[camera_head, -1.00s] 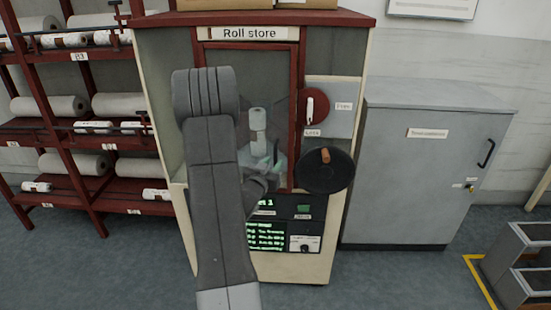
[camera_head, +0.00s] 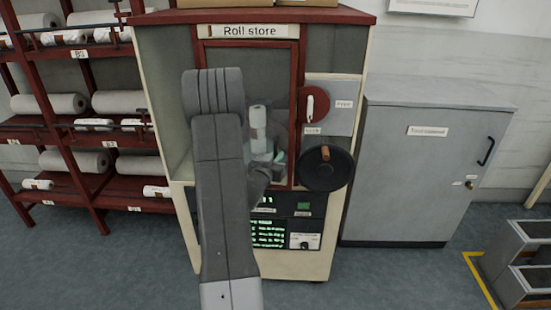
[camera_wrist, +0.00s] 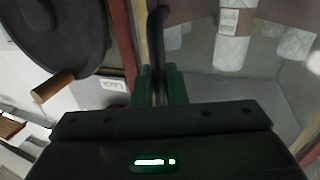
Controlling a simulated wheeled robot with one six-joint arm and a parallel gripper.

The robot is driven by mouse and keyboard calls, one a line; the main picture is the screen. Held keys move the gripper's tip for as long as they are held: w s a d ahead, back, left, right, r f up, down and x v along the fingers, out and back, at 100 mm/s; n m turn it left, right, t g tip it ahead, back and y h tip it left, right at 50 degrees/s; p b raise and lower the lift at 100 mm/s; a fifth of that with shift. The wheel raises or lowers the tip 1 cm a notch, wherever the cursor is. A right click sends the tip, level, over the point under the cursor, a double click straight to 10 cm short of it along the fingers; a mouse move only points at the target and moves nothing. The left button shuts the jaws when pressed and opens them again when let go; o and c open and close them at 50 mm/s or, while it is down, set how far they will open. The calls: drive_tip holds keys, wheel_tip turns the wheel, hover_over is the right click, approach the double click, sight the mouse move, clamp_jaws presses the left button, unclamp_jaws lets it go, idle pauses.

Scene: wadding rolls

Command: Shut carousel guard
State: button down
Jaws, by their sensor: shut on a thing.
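The roll store (camera_head: 350,130) is a cream cabinet with a dark red top and a red-framed front opening (camera_head: 297,60). The carousel guard seems to be the clear pane in this opening; how far it stands open I cannot tell. In the wrist view, my gripper (camera_wrist: 160,85) has its green fingers closed around a dark upright handle (camera_wrist: 157,35), in front of the pane. In the head view my arm hides the left of the opening and the fingertips. A white roll (camera_head: 258,118) stands inside; rolls also show in the wrist view (camera_wrist: 235,30).
Right of the opening are a white lever on a red disc (camera_head: 313,104) and a black handwheel (camera_head: 325,168) with a brown knob. The control panel (camera_head: 285,232) is below. A grey cabinet (camera_head: 420,180) stands right, roll racks (camera_head: 70,140) left.

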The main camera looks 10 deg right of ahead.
drive_tip(key=b+x, duration=0.1)
drive_tip(key=x, duration=0.2)
drive_tip(key=shift+w, duration=0.15)
drive_tip(key=shift+a+r, duration=0.1)
drive_tip(key=c, duration=1.5)
unclamp_jaws()
drive_tip(key=shift+w, duration=0.1)
drive_tip(key=shift+c, duration=0.2)
drive_tip(key=shift+s+a, duration=0.3)
drive_tip(key=shift+s, duration=0.1)
drive_tip(key=b+v, duration=0.2)
drive_tip(key=v, duration=1)
drive_tip(key=shift+s+a, duration=0.2)
drive_tip(key=shift+s, duration=0.15)
